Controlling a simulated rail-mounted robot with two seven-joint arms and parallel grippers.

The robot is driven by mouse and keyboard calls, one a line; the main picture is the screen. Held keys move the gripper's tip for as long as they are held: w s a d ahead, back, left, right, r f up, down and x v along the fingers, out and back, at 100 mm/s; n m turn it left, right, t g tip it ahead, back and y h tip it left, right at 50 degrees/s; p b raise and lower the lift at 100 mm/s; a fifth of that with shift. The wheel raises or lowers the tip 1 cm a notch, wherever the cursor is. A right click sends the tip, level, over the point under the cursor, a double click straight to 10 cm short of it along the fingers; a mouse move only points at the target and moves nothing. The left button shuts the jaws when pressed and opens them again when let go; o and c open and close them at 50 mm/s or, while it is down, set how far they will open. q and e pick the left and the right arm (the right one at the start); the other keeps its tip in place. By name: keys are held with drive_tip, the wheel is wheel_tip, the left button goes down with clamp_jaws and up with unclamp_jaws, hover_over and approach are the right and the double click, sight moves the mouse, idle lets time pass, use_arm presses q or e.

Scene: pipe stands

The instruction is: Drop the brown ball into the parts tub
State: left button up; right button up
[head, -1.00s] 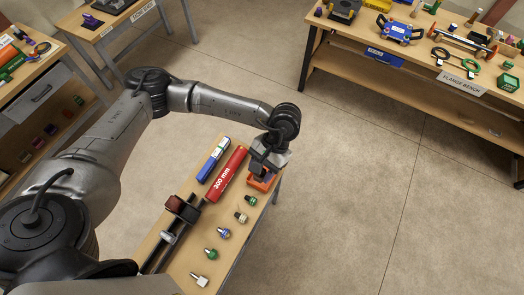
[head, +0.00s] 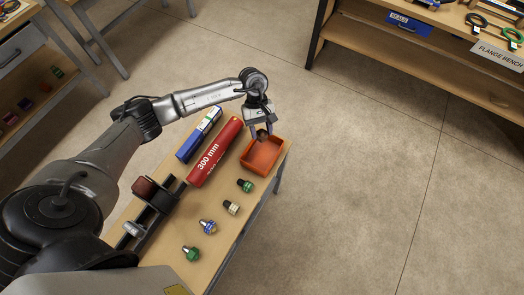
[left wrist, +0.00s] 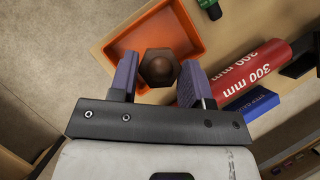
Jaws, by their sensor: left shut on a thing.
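The parts tub (head: 259,165) is an open orange tray at the far right end of the bench top. The ball and fingertips appear over the far part of the tub in the head view. In the left wrist view the orange tub (left wrist: 193,40) lies behind the ball. The visible tub floor is bare. My right gripper is not in view.
A red 300 mm tube (head: 214,152) and a blue box (head: 199,134) lie left of the tub. Several small capped fittings (head: 232,207) stand in a row along the bench's right side. A dark rack (head: 153,206) is nearer. Open floor lies right.

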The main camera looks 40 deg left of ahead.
use_arm(q)
drive_tip(key=shift+w+a+f+n+b, duration=0.1)
drive_tip(key=shift+a+f+n+b, duration=0.15)
drive_tip(key=shift+f, duration=0.3)
drive_tip(key=shift+w+a+f+n+b, duration=0.1)
drive_tip(key=shift+a+f+n+b, duration=0.1)
drive_tip(key=shift+f, duration=0.3)
drive_tip(key=shift+f+b, duration=0.95)
drive_tip(key=shift+f, duration=1.85)
drive_tip(key=o, duration=1.3)
drive_tip(key=shift+s, duration=0.1)
drive_tip(key=v, duration=1.4)
drive_tip(key=shift+s+b, duration=0.2)
drive_tip(key=shift+b, duration=0.15)
drive_tip(key=shift+f, duration=0.15)
